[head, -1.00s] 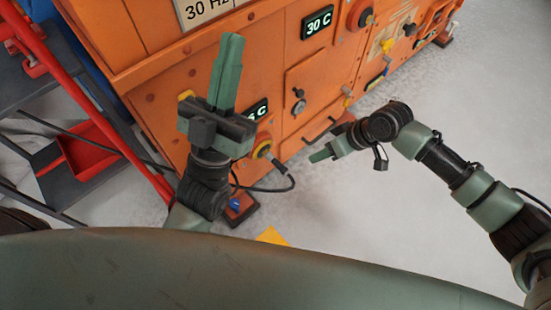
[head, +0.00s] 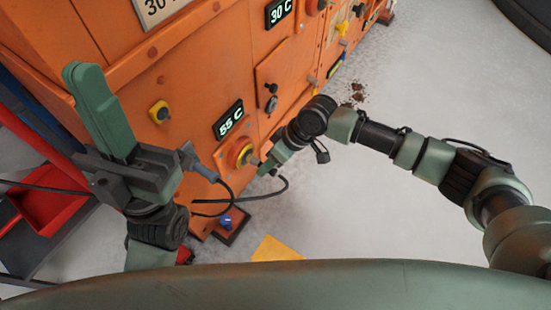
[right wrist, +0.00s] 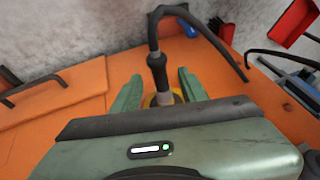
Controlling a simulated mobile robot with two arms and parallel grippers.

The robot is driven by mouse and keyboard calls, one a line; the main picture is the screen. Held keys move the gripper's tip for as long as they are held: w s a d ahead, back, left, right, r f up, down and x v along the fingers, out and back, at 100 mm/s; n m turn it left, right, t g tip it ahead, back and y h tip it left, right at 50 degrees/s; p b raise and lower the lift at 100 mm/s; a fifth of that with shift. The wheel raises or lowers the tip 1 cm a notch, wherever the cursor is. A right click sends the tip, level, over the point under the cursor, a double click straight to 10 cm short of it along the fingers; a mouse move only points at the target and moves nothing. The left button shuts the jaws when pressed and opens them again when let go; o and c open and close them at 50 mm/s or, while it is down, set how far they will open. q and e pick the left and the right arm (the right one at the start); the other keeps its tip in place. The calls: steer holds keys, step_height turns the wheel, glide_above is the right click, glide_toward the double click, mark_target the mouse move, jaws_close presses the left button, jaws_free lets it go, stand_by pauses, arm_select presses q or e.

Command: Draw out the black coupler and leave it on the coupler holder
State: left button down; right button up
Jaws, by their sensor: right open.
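The black coupler (right wrist: 157,72) stands in a yellow-ringed socket (right wrist: 151,100) on the orange machine, with its cable bending away from its end. The socket (head: 240,152) also shows in the head view, where my right gripper (head: 268,166) covers most of the coupler. In the right wrist view my right gripper (right wrist: 160,88) is open, one green finger on each side of the coupler, with gaps between. My left gripper (head: 92,85) is empty, its fingers together, raised in front of the machine at the left. I cannot pick out the coupler holder with certainty.
A grey plug (head: 200,165) with a black cable shows beside my left gripper. A machine foot with a blue knob (head: 227,222) stands low below the socket. A red tray (head: 48,208) is at the left. The pale floor (head: 400,95) at the right is mostly clear.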

steer(key=shift+a+f, duration=0.15)
steer(key=shift+f, duration=0.15)
jaws_close()
steer(key=shift+s+d+p, duration=0.4)
steer(key=shift+d+p, duration=0.1)
steer(key=shift+p, duration=0.3)
stand_by(0.5)
